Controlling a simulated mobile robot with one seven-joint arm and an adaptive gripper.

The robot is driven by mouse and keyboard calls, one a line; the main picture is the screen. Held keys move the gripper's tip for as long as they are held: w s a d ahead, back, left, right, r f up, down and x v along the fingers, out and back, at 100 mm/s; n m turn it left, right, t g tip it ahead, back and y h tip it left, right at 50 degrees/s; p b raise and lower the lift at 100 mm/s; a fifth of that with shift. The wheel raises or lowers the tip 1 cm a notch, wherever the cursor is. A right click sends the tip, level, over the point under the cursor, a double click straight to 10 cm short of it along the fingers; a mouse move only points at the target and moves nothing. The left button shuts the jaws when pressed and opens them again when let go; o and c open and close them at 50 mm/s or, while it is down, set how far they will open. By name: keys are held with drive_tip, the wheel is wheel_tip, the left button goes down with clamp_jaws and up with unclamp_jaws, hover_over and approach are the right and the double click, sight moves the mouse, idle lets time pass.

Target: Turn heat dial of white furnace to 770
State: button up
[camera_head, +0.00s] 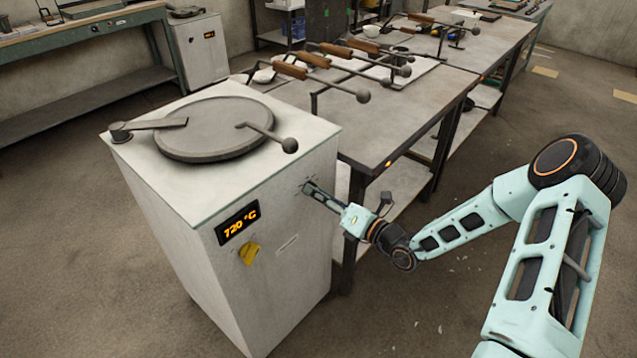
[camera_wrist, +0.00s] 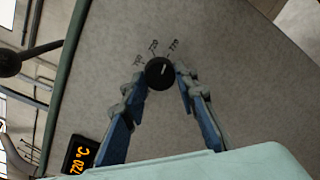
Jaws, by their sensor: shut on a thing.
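The white furnace (camera_head: 285,262) stands at the left centre, and its orange display (camera_head: 237,222) reads 720 °C. The display also shows at the lower left of the wrist view (camera_wrist: 80,158). The heat dial (camera_wrist: 159,73) is a small round black knob with a light pointer mark, with small number labels above it that are hard to read. My gripper (camera_wrist: 159,80) has its two fingers on either side of the dial, shut on it. In the head view my gripper (camera_head: 309,189) reaches the furnace's side face, and the dial is mostly hidden there.
A yellow knob (camera_head: 249,253) sits below the display. A round lid (camera_head: 215,130) with a ball-ended handle (camera_head: 289,145) lies on the furnace top. A workbench (camera_head: 400,125) with several wooden-handled tools stands behind my gripper. The floor at the right is open.

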drive_tip(key=shift+s+m+p, duration=0.1)
drive_tip(key=shift+m+p, duration=0.85)
drive_tip(key=shift+m, duration=0.05)
drive_tip(key=o, duration=1.2)
drive_tip(key=shift+c, duration=0.2)
drive_tip(key=v, duration=1.2)
